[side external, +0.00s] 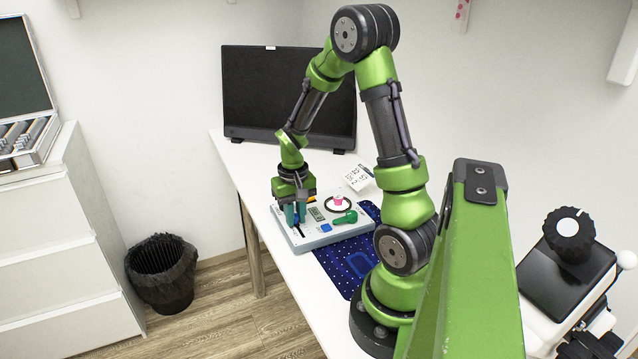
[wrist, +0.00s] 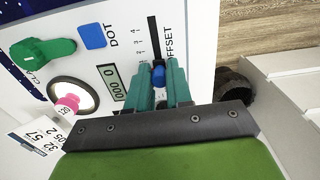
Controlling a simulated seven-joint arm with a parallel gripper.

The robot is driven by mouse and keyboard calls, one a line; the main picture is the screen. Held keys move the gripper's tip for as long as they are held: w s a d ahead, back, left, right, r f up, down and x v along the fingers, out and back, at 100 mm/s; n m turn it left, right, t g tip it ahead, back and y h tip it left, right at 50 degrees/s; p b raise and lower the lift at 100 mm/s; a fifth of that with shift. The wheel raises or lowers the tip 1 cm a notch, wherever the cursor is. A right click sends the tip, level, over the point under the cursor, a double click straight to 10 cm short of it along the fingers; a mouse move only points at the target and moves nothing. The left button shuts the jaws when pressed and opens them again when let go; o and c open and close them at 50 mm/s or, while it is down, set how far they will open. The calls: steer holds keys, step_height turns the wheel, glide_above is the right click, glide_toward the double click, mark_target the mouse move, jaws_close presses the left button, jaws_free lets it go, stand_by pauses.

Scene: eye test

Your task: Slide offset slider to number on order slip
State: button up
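The offset slider's blue knob (wrist: 159,75) sits at the lower end of its dark slot (wrist: 154,40) in the wrist view, beside the word OFFSET and small scale numbers. The slot runs empty above it. My gripper (wrist: 160,78) has its green fingers on both sides of the knob, with no clear gap. In the side view my gripper (side external: 296,215) points down at the left end of the panel (side external: 318,242). The order slip (wrist: 36,138) is partly cut off in the wrist view, with printed numbers visible. A white printed paper (side external: 358,177) stands behind the panel in the side view.
The panel also carries a display (wrist: 109,82), a blue DOT button (wrist: 92,36), a green handle (wrist: 42,50) and a pink knob (wrist: 68,104) over a white disc. A monitor (side external: 290,95) stands behind. A dark blue mat (side external: 350,262) lies in front.

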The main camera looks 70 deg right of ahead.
jaws_close()
steer(key=shift+s+a, duration=0.15)
steer(key=shift+a, duration=0.05)
steer(key=shift+s+a, duration=0.6)
steer(key=shift+a, duration=0.15)
stand_by(0.3)
steer(key=o, duration=0.6)
jaws_free()
